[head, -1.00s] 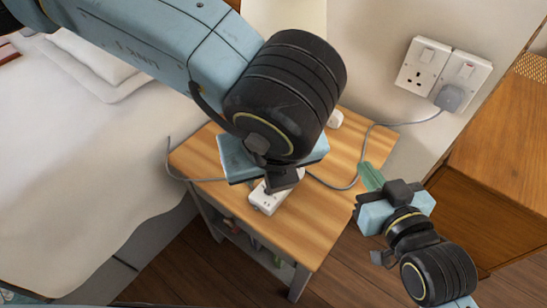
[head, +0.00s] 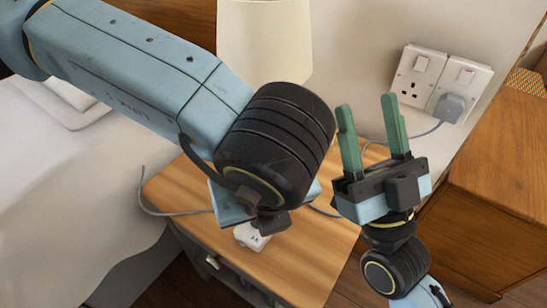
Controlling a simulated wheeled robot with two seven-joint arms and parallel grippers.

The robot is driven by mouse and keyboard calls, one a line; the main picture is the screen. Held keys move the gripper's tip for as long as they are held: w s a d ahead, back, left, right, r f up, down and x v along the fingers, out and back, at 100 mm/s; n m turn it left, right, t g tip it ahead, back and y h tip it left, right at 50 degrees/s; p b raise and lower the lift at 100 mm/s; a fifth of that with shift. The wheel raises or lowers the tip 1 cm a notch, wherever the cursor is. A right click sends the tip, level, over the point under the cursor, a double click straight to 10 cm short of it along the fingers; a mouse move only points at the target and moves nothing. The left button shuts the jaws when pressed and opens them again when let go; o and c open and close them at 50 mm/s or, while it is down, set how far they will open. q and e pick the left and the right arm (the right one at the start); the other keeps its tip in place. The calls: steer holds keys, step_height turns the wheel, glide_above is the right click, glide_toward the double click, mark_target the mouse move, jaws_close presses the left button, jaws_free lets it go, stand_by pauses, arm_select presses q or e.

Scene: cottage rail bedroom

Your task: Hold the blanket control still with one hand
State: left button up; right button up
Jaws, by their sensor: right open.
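The blanket control (head: 252,236) is a small white box with dark marks on the bedside table (head: 310,262). Its far side is hidden behind my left gripper. My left gripper (head: 262,216) points down over the control, its fingers hidden by its own wrist and body. I cannot tell whether it touches the control. My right gripper (head: 367,102) is open and empty, its two green fingers pointing up, to the right of the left wrist and apart from the control.
A grey cord (head: 160,212) crosses the tabletop and another stretch runs up to a plug (head: 449,107) in the wall sockets (head: 420,72). A lampshade (head: 265,40) stands behind. The bed (head: 60,210) is at left, a wooden cabinet (head: 500,190) at right.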

steer(key=o, duration=0.6)
steer(key=w+a+f+n+g+y, duration=0.1)
steer(key=w+a+n+g+y, duration=0.1)
steer(key=a+n+g, duration=0.1)
steer(key=w+a+f+n+g+y, duration=0.2)
steer(key=w+a+n+g, duration=0.1)
steer(key=w+a+f+n+g+y, duration=0.2)
steer(key=w+a+n+g, duration=0.1)
steer(key=shift+a+g, duration=0.15)
steer(key=shift+g, duration=0.25)
steer(key=a+f+n+g+h, duration=0.4)
steer(key=a+f+n+g, duration=0.3)
steer(key=a+n+g, duration=0.55)
steer(key=s+d+n+g+h, duration=0.2)
steer(key=d+n+g+h, duration=0.15)
steer(key=d+h, duration=0.85)
steer(key=shift+m+h, duration=0.3)
steer(key=shift+m, duration=0.2)
steer(key=f, duration=1.1)
steer(key=shift+w+a+f, duration=0.2)
steer(key=shift+w+a, duration=0.05)
steer(key=shift+a, duration=0.05)
